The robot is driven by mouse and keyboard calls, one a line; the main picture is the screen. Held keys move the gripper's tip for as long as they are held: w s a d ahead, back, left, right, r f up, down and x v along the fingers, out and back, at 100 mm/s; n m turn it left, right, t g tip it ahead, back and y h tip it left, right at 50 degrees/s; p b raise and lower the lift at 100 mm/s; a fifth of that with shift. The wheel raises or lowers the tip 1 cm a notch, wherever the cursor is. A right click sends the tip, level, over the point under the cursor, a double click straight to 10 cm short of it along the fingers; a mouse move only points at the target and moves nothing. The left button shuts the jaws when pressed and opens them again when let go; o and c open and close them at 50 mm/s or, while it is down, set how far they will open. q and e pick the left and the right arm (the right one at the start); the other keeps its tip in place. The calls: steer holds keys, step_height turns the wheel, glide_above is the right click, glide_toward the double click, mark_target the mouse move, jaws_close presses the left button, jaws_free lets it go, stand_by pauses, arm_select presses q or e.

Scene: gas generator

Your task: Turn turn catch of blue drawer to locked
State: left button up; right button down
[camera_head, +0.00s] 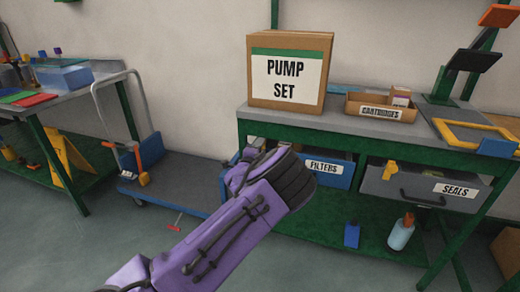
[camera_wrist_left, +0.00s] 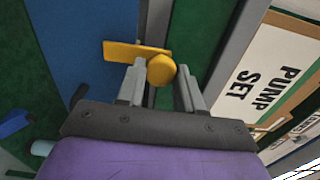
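The blue drawer (camera_head: 333,170), labelled FILTERS, sits under the right workbench and looks shut. Its turn catch is hidden behind my left arm in the head view. In the left wrist view the yellow turn catch (camera_wrist_left: 160,70) has a round knob and a flat bar pointing left over the blue front (camera_wrist_left: 85,40). My left gripper (camera_wrist_left: 162,76) has one finger on each side of the knob. The knob nearly fills the gap; whether the fingers press on it I cannot tell. My left gripper end (camera_head: 285,180) covers the drawer's left part. My right gripper is out of view.
A grey SEALS drawer (camera_head: 422,187) with its own yellow catch (camera_head: 390,169) is to the right. The PUMP SET box (camera_head: 290,72) and CARTRIDGES tray (camera_head: 380,111) stand on the bench above. A blue trolley (camera_head: 172,180) stands to the left.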

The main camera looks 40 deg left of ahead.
arm_select(q)
steer(key=o, duration=0.3)
steer(key=shift+o, duration=0.2)
steer(key=v, duration=1)
steer(key=shift+s, duration=0.3)
